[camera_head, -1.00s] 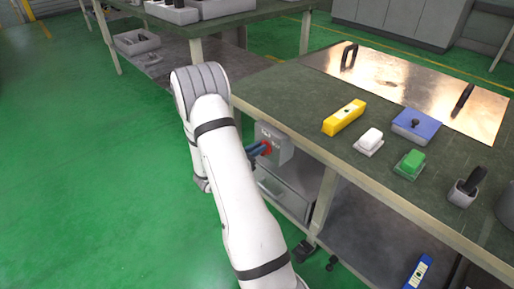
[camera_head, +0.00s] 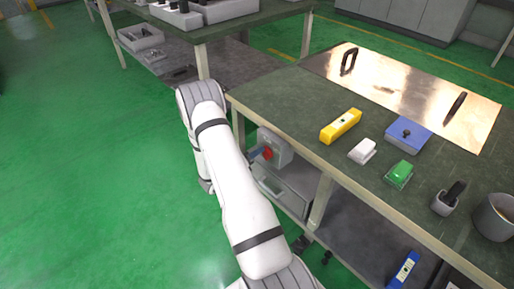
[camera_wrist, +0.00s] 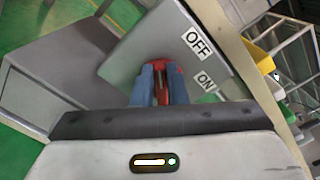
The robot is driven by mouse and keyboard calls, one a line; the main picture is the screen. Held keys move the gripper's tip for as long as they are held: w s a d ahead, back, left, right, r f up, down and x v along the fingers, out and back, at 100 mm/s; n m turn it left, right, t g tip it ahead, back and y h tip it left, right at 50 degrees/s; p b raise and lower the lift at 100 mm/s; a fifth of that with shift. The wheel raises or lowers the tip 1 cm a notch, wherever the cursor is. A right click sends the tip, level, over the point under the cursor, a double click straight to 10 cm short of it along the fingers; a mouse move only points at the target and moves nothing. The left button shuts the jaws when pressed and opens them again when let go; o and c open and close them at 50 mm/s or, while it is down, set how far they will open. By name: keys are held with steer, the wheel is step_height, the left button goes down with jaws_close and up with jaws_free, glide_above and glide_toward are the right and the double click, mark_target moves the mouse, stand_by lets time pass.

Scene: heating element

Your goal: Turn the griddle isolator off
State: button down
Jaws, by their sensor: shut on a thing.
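The griddle isolator is a grey box (camera_head: 278,143) below the near edge of the green bench top, with a red handle (camera_head: 267,153). In the wrist view the grey box (camera_wrist: 125,62) carries an OFF label (camera_wrist: 197,42) and an ON label (camera_wrist: 205,80) to the right of the red handle (camera_wrist: 160,65). My gripper (camera_wrist: 161,88) has its blue fingers on either side of the handle, shut on it. In the head view my gripper (camera_head: 258,155) is partly hidden by my arm. I cannot tell exactly which label the handle points to.
A yellow level (camera_head: 341,126), a white block (camera_head: 362,150), a green block (camera_head: 399,172) and a blue box (camera_head: 408,136) lie on the bench (camera_head: 280,105). A shiny metal plate (camera_head: 400,85) lies behind them. Green floor to the left is clear.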

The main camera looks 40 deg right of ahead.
steer(key=shift+w+f+n+p, duration=0.15)
steer(key=shift+n+p, duration=0.4)
steer(key=shift+n, duration=0.7)
steer(key=shift+f+n+p, duration=0.3)
steer(key=shift+n+p, duration=0.25)
steer(key=shift+n, duration=0.75)
steer(key=shift+w+f+n+p, duration=0.15)
steer(key=shift+n+p, duration=0.4)
steer(key=shift+n, duration=0.7)
steer(key=shift+f, duration=0.1)
steer(key=c, duration=1.4)
jaws_free()
steer(key=shift+c, duration=0.2)
steer(key=a+p, duration=0.1)
steer(key=a, duration=0.7)
steer(key=shift+s, duration=0.4)
steer(key=shift+d, duration=0.1)
